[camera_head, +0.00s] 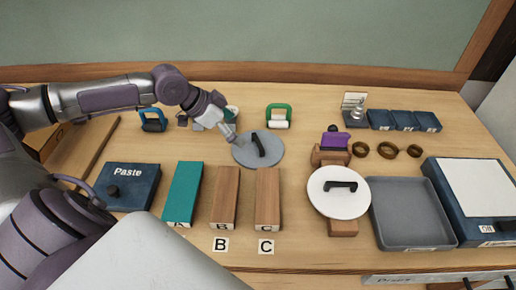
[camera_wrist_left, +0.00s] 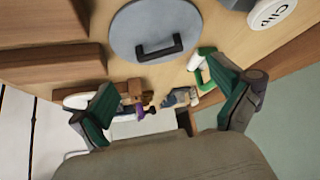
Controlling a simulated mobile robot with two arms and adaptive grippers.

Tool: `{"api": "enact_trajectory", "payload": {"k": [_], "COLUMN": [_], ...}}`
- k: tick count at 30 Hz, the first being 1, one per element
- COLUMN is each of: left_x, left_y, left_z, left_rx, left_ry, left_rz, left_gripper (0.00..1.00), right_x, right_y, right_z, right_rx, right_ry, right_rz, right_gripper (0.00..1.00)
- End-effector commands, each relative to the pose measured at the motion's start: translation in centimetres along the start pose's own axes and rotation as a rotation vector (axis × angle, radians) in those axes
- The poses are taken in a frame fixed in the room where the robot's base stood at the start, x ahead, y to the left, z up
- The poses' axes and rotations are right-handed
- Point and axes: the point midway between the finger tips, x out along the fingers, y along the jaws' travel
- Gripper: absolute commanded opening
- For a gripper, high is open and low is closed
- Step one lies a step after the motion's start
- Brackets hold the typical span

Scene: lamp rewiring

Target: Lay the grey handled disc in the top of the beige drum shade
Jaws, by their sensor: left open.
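The grey disc (camera_head: 270,158) lies flat on the table in the head view, with a black bar handle (camera_head: 258,144) on top. It also shows in the left wrist view (camera_wrist_left: 128,30), handle included. My left gripper (camera_head: 233,134) is at the disc's far-left edge in the head view; its fingers are small there. In the left wrist view the fingers (camera_wrist_left: 165,82) are wide apart with nothing between them, and the handle is beyond them. I cannot pick out the beige drum shade in either view. My right gripper is not in view.
A white round plate (camera_head: 325,203) with a black handle stands right, beside a grey tray (camera_head: 400,215). Teal (camera_head: 184,190) and wooden blocks (camera_head: 225,190) lie in front of the disc. A green-handled tool (camera_head: 279,118) is behind it.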

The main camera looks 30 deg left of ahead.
Motion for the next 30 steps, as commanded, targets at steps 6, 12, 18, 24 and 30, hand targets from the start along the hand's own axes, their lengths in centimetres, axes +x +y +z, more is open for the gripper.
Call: {"api": "enact_trajectory", "payload": {"k": [6, 12, 18, 24, 30], "left_x": [3.1, 4.4, 7.0, 9.2, 9.4], "left_y": [0.1, 0.1, 0.1, 0.0, 0.0], "left_z": [-0.2, -0.2, -0.6, -0.4, -0.4], "left_rx": [-0.002, -0.001, -0.003, -0.001, 0.0], "left_ry": [0.005, 0.001, 0.004, 0.0, 0.0], "left_rz": [0.002, 0.0, 0.003, -0.001, -0.001], "left_gripper": [1.0, 1.0, 1.0, 1.0, 1.0], "right_x": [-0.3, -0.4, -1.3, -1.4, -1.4], "right_y": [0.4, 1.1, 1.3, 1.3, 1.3], "right_z": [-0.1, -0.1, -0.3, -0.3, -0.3], "right_rx": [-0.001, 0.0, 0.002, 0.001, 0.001], "right_ry": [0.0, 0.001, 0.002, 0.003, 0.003], "right_rz": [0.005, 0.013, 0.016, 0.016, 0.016], "right_gripper": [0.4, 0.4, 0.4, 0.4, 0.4]}}
